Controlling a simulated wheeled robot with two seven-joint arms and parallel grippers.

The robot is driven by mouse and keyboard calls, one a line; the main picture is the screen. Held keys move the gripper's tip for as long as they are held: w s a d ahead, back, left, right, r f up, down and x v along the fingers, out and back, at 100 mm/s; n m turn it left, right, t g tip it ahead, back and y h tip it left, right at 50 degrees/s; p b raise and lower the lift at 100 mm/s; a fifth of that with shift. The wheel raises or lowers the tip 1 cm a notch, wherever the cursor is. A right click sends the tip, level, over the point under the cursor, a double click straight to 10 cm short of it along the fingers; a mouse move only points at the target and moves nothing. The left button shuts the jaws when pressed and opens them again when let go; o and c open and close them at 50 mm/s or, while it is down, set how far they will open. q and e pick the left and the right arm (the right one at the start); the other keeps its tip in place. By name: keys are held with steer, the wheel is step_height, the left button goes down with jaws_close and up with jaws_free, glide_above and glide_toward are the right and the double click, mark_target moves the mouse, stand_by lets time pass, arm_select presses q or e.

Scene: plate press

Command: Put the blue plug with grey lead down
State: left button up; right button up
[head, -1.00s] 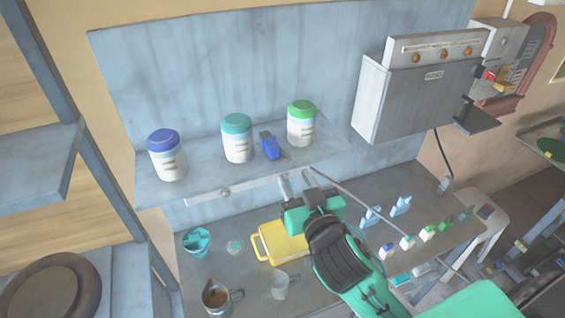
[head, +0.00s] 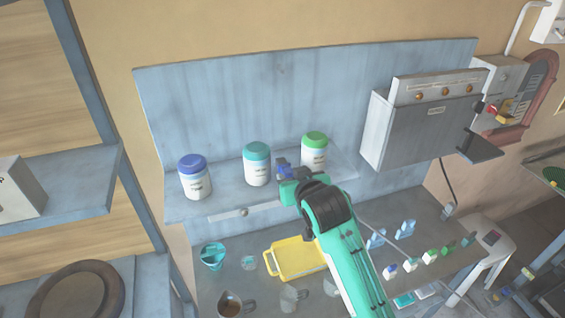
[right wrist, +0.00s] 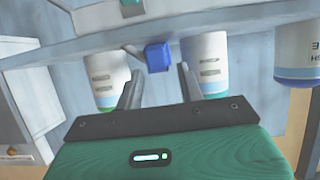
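The blue plug (head: 282,171) stands on the wall shelf (head: 225,202) between the teal-lidded jar (head: 257,165) and the green-lidded jar (head: 314,150). My right gripper (head: 288,180) is in front of it and hides part of it. In the right wrist view the plug (right wrist: 157,57) shows just beyond and between the two spread fingertips of the right gripper (right wrist: 159,70). Gaps show at both sides, so they do not hold it. A grey strip beside the plug may be its lead; I cannot tell. My left gripper is not in view.
A blue-lidded jar (head: 195,178) stands further left on the shelf. The counter below holds a yellow tray (head: 297,259), cups and several small bottles. A grey wall box (head: 415,130) hangs at the right. The jars flank the plug closely.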

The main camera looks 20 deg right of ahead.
mark_target(289, 172)
steer(key=shift+w+f, duration=0.15)
steer(key=shift+w, duration=0.35)
steer(key=shift+w+p, duration=0.25)
steer(key=shift+p, duration=0.1)
steer(key=p+x, duration=0.2)
steer(key=x, duration=0.2)
steer(key=shift+d+p, duration=0.1)
steer(key=shift+p, duration=0.25)
steer(key=shift+w+f, duration=0.25)
steer(key=shift+w, duration=0.1)
steer(key=c, duration=0.8)
steer(key=shift+o, duration=0.2)
steer(key=shift+r, duration=0.15)
